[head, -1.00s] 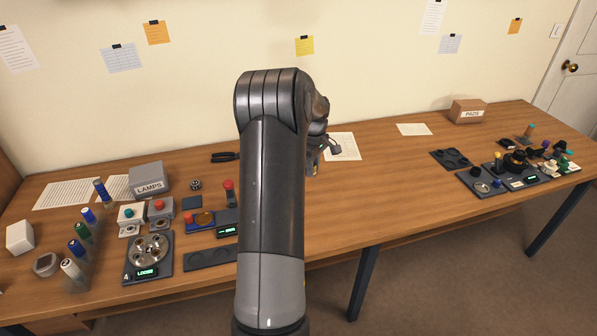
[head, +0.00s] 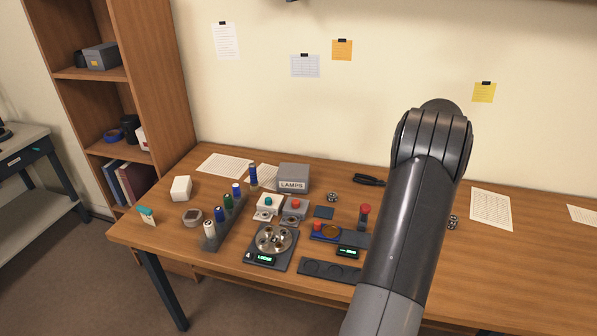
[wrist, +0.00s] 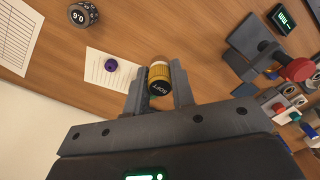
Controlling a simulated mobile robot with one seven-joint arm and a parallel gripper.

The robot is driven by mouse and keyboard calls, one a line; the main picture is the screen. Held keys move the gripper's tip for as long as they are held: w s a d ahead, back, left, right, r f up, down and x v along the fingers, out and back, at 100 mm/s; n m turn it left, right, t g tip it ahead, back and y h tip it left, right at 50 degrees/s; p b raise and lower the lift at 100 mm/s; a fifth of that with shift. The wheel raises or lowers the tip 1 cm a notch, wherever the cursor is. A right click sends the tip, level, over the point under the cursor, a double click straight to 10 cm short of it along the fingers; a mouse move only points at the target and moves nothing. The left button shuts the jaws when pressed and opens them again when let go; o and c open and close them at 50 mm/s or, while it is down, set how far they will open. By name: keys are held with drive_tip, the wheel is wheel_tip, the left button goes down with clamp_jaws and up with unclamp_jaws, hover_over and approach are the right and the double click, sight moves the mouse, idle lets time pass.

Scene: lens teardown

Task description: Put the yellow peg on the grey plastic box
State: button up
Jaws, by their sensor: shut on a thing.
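My gripper (wrist: 158,92) is shut on a yellow peg (wrist: 160,74) with a dark lettered end cap, in the wrist view. The peg sits between the two fingers above the wooden table. In the head view my arm hides the gripper and the peg. A grey box labelled LAMPS (head: 293,185) stands at the back of the table, left of my arm. Its top looks clear. It does not show clearly in the wrist view.
Several coloured cylinders stand in a rack (head: 209,240) left of the round metal fixture (head: 273,239). A red-topped lever (head: 364,215) stands near my arm and also shows in the wrist view (wrist: 298,69). Black pliers (head: 369,180) lie right of the box. A bookshelf (head: 160,80) rises at left.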

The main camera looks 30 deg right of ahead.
drive_tip(key=w+a+r, duration=0.2)
drive_tip(key=w+a, duration=0.3)
drive_tip(key=w, duration=0.4)
drive_tip(key=w+a+r+n, duration=0.1)
drive_tip(key=w+a+r, duration=0.1)
drive_tip(key=w+a, duration=0.5)
drive_tip(key=w+a+r, duration=0.1)
drive_tip(key=w+a, duration=0.3)
drive_tip(key=w, duration=0.6)
hover_over(299, 176)
drive_tip(key=f, duration=0.6)
drive_tip(key=shift+s+d, duration=0.2)
drive_tip(key=shift+d, duration=0.05)
drive_tip(key=shift+w+a+f, duration=0.2)
drive_tip(key=shift+w+f, duration=0.05)
drive_tip(key=shift+w, duration=0.05)
drive_tip(key=shift+f, duration=1.95)
drive_tip(key=shift+f, duration=0.15)
drive_tip(key=o, duration=0.9)
drive_tip(key=shift+o, duration=0.2)
